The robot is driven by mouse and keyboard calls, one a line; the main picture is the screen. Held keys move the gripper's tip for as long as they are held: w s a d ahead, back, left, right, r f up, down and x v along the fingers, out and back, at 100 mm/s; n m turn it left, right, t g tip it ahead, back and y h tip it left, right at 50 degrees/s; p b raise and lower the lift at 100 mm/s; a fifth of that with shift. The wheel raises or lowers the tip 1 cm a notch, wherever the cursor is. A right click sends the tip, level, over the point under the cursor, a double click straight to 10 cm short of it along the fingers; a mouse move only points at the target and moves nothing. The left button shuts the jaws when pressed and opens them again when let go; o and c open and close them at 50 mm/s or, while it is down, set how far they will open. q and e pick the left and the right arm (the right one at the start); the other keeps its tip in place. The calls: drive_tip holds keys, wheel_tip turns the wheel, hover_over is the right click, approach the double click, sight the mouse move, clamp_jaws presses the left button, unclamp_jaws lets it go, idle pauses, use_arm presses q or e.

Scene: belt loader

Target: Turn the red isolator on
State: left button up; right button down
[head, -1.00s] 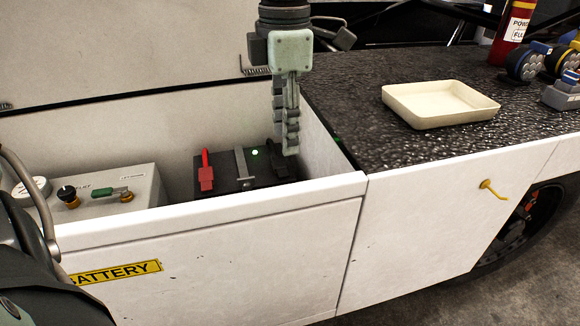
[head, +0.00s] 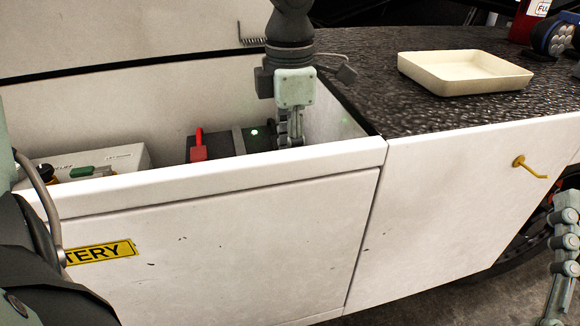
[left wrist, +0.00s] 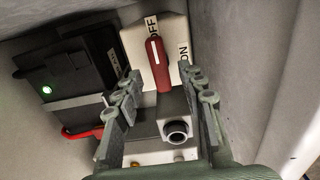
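The red isolator handle (left wrist: 160,65) sits on a white plate (left wrist: 172,32) in the left wrist view, its white-marked end toward the OFF label; the ON label (left wrist: 184,53) is to its right. My left gripper (left wrist: 166,77) is open, one finger on each side of the handle's lower part in the picture. I cannot tell whether they touch it. In the head view my left gripper (head: 290,137) reaches down into the battery compartment, its tips and the isolator hidden by the front wall. My right gripper (head: 565,245) is at the right edge, partly cut off.
The black battery (head: 228,143) with a red clamp (head: 197,147) and green light is beside the left gripper. The compartment's front wall (head: 220,185) is close. A grey valve box (head: 125,155) is left. A cream tray (head: 465,72) lies on the black top.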

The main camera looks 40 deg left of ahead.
use_arm(q)
drive_tip(key=shift+f, duration=1.3)
clamp_jaws()
